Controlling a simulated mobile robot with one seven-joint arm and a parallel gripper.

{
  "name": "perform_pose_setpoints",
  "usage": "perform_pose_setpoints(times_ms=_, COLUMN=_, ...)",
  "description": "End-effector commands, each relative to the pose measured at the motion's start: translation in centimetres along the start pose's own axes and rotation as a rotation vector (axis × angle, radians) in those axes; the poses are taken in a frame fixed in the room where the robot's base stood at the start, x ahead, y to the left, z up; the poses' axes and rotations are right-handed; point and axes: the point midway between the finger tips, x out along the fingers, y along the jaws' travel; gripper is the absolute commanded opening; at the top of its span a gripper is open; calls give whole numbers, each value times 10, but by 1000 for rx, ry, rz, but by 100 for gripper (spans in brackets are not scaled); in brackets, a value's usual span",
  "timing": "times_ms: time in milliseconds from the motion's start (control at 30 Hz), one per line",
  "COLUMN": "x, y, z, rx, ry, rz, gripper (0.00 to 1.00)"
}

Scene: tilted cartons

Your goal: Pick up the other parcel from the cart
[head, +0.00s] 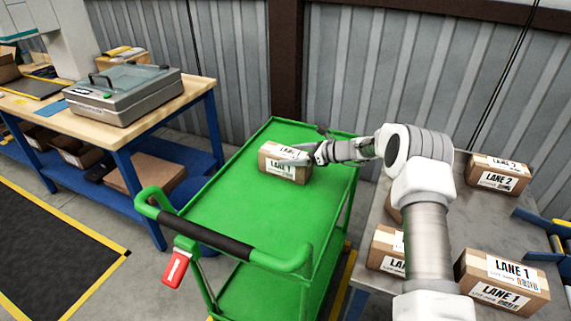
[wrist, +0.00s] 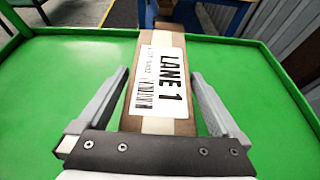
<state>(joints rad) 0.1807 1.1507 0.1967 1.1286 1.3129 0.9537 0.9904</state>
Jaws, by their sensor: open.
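One brown parcel (head: 284,170) with a white "LANE 1" label sits on the green top of the cart (head: 240,215), near its far end. It is the only parcel I see on the cart top. In the wrist view the parcel (wrist: 160,60) lies between the two fingers of my gripper (wrist: 163,95), with its label facing the camera. The fingers are open, one on each side, with green cart surface showing between them and the parcel. In the head view my gripper (head: 312,155) is at the parcel's right side and partly covers it.
A grey table at the right holds several cartons, among them a "LANE 1" carton (head: 502,280) and a "LANE 2" carton (head: 498,175). The cart has a raised rim and a black-gripped handle (head: 205,232) in front. A workbench (head: 120,125) stands at the left.

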Motion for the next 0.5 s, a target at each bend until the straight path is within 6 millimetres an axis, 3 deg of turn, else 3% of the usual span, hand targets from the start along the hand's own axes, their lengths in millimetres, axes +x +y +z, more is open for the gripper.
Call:
perform_pose_setpoints(times_ms=100, x=13, y=0, z=0, rx=-2, ry=0, rz=-1, gripper=100)
perform_pose_setpoints(times_ms=300, x=13, y=0, z=1, rx=-1, ry=-1, rz=-1, gripper=100)
perform_pose_setpoints(times_ms=500, x=13, y=0, z=1, rx=-1, ry=-1, rz=-1, gripper=66)
